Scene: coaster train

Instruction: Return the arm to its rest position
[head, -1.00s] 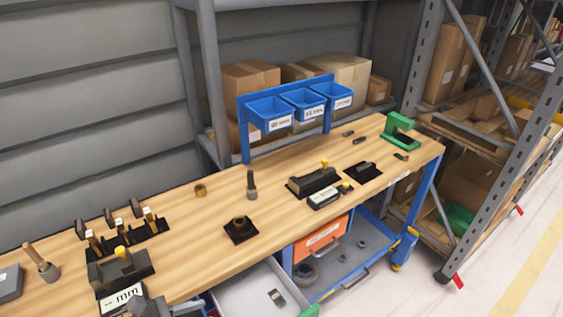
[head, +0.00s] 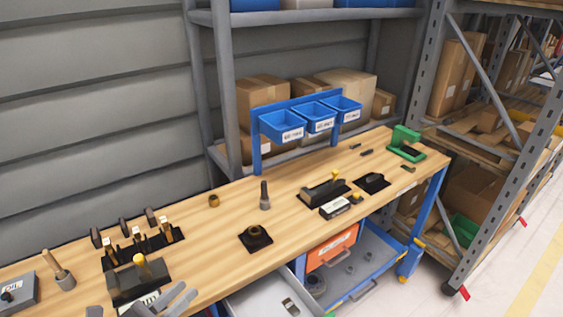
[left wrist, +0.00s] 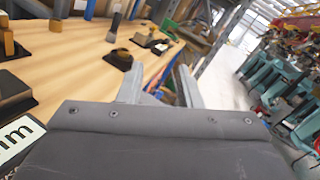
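My left gripper (head: 178,300) shows at the bottom edge of the head view, in front of the workbench (head: 215,275). In the left wrist view its two fingers (left wrist: 160,88) stand apart with nothing between them. The fingers are beside the bench's front edge, and the floor shows beyond them. A black fixture with a yellow knob (head: 135,280) stands on the bench just left of the gripper in the head view. My right gripper is in neither view.
An open grey drawer (head: 262,300) juts from the bench front. Blue bins (head: 283,126) stand along the bench's back. A black block with a round socket (head: 255,238) sits mid-bench. A metal rack (head: 487,160) stands at the right, with clear floor (head: 520,275) beside it.

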